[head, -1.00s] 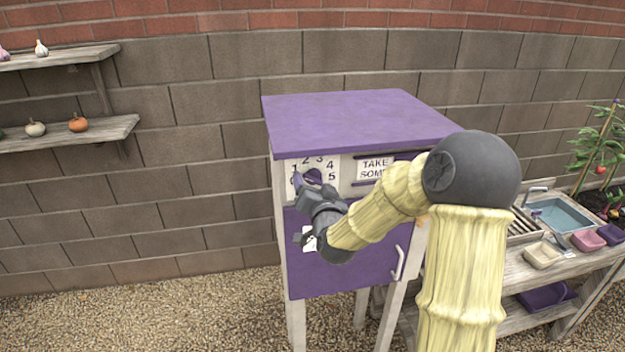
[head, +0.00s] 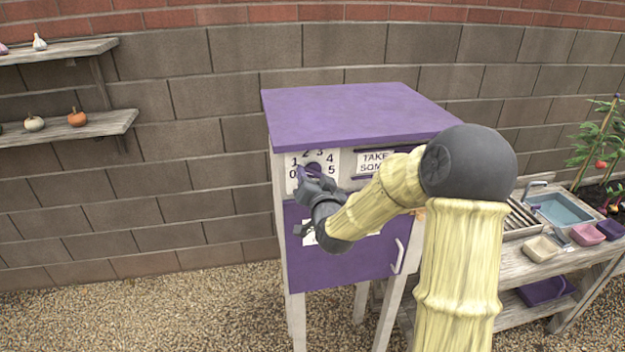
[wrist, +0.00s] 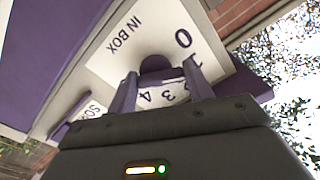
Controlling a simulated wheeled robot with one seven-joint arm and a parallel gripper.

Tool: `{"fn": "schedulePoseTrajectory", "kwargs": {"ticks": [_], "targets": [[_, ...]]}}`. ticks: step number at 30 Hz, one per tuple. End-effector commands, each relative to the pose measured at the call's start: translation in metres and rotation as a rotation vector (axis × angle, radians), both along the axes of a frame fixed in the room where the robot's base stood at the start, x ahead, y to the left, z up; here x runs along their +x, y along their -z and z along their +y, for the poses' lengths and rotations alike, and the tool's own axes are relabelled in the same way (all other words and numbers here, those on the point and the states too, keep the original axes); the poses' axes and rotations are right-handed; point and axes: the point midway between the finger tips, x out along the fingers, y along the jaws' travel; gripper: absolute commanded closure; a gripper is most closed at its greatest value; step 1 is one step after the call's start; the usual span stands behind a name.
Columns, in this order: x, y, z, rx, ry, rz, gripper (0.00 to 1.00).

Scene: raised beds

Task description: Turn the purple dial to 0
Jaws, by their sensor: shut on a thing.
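The purple dial (head: 314,168) sits on a white plate (head: 326,158) with printed numbers 0 to 5, at the upper left of the purple cabinet's front. My gripper (head: 315,178) is at the dial and partly covers it in the head view. In the wrist view the two fingers (wrist: 158,84) are around the purple dial (wrist: 154,64), shut on it. The plate there shows the 0 beyond the right finger and "IN BOX" on the left. The dial's pointing direction cannot be made out.
The purple cabinet (head: 355,108) has a door handle (head: 398,256) low on its front and a "TAKE SOME" label (head: 374,162), partly behind my arm. A potting bench with a sink (head: 562,210) stands at right. Shelves (head: 85,128) hang at left. Gravel in front is open.

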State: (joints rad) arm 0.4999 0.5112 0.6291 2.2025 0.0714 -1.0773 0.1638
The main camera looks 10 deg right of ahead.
Motion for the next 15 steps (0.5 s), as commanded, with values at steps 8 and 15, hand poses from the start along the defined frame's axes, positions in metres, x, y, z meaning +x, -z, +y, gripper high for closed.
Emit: {"fn": "schedulePoseTrajectory", "kwargs": {"ticks": [8,15], "targets": [[-0.0003,0.0062,0.0009,-0.137,-0.001,-0.004,0.72],[-0.0003,0.0087,0.0008,-0.324,-0.001,-0.005,0.72]]}}
